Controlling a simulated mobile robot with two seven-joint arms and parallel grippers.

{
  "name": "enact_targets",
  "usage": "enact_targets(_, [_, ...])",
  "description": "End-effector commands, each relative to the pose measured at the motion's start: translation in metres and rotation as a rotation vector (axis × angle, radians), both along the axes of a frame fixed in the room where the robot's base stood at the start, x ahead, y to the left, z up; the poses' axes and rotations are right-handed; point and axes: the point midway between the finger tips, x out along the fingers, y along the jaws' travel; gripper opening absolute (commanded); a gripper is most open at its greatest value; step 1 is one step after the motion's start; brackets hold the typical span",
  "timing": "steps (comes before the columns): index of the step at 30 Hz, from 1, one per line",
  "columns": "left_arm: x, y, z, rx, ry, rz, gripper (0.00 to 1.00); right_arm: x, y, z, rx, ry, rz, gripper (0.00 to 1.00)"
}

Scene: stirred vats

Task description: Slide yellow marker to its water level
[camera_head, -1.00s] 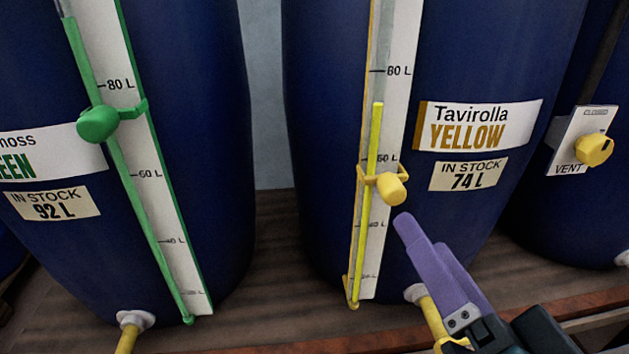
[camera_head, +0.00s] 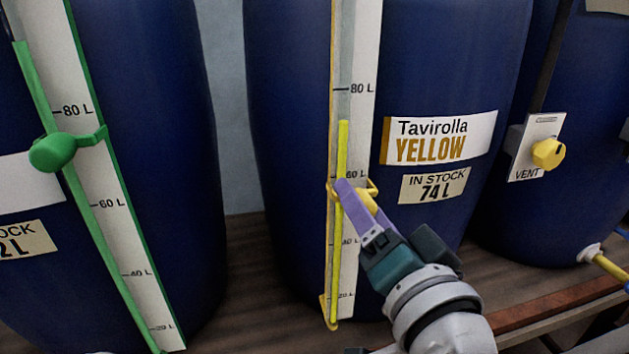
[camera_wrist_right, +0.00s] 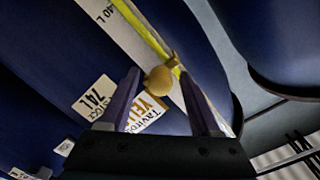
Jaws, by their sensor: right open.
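The yellow marker (camera_head: 371,188) is a round knob on a clip around the gauge strip of the Tavirolla YELLOW vat (camera_head: 290,120). It sits just below the 60 L mark. The yellow level in the gauge tube (camera_head: 343,140) tops out between 60 L and 80 L, above the marker. My right gripper (camera_head: 354,190) is at the marker and partly hides it. In the right wrist view the knob (camera_wrist_right: 157,79) lies between the two purple fingers, which are open with a gap beside it. My left gripper is not in view.
A stock label (camera_head: 435,185) on the vat reads 74 L. A green marker (camera_head: 53,153) is on the vat at left. A yellow vent knob (camera_head: 548,153) is on the vat at right. The vats stand on a wooden shelf (camera_head: 262,270).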

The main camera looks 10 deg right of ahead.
Motion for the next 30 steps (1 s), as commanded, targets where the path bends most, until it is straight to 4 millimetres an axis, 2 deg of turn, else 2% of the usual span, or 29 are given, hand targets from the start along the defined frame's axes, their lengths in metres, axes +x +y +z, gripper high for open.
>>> enact_targets(4, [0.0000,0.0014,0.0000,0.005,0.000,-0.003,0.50,-0.0002,0.0000,0.0000,0.000,0.000,0.000,0.64])
enact_targets(21, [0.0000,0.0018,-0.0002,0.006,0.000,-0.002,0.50,-0.0004,-0.0001,0.0002,-0.002,-0.001,0.001,0.00])
enact_targets(30, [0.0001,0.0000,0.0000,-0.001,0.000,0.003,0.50,-0.0004,0.0000,0.0003,-0.004,-0.001,0.001,0.00])
